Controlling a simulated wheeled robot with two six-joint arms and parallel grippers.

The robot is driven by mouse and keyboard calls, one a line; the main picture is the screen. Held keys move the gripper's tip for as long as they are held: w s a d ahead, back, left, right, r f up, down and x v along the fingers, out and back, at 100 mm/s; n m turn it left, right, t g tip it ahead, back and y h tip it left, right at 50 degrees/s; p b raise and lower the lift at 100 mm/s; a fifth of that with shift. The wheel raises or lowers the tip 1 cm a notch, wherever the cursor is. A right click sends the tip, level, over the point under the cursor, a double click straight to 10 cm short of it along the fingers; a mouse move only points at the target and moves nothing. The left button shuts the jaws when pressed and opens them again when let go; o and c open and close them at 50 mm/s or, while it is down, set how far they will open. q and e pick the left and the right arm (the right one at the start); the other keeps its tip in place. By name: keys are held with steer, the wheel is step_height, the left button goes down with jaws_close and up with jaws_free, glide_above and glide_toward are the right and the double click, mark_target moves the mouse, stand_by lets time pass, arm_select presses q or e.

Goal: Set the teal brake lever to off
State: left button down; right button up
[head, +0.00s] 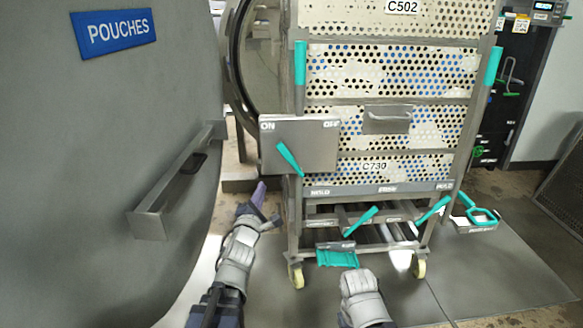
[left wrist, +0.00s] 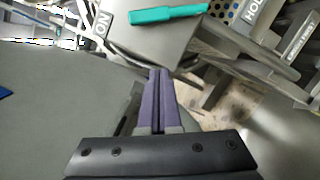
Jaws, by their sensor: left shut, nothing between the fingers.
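The teal brake lever (head: 289,160) is on a grey plate (head: 318,150) on the cart's front left. The plate is marked ON at its upper left and OFF at its upper right. The lever's upper end leans up-left toward ON. It also shows at the top of the left wrist view (left wrist: 168,14), with the ON mark (left wrist: 102,22) to its left. My left gripper (head: 259,190) is shut and empty, below and left of the lever and apart from it; its purple fingers (left wrist: 158,75) are together. Only a link of my right arm shows, not its gripper.
The perforated cart (head: 388,190) stands on casters, with teal handles and several lower teal levers (head: 361,221). A teal pedal (head: 337,258) is low at its front. A large grey door (head: 150,130) with a bar handle (head: 178,180) is close on the left.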

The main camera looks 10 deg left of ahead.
mark_target(291, 160)
arm_select(q)
steer(key=w+d+r+p, duration=0.2)
steer(key=w+r+p, duration=0.1)
steer(key=w, duration=0.7)
steer(key=shift+w+r+n, duration=0.2)
steer(key=shift+r+n, duration=0.1)
steer(key=shift+r, duration=0.1)
steer(key=shift+d, duration=0.15)
steer(key=shift+r+p, duration=0.1)
steer(key=shift+p, duration=0.25)
steer(key=shift+d+r+m+p, duration=0.15)
steer(key=shift+m+p, duration=0.15)
steer(key=shift+m, duration=0.1)
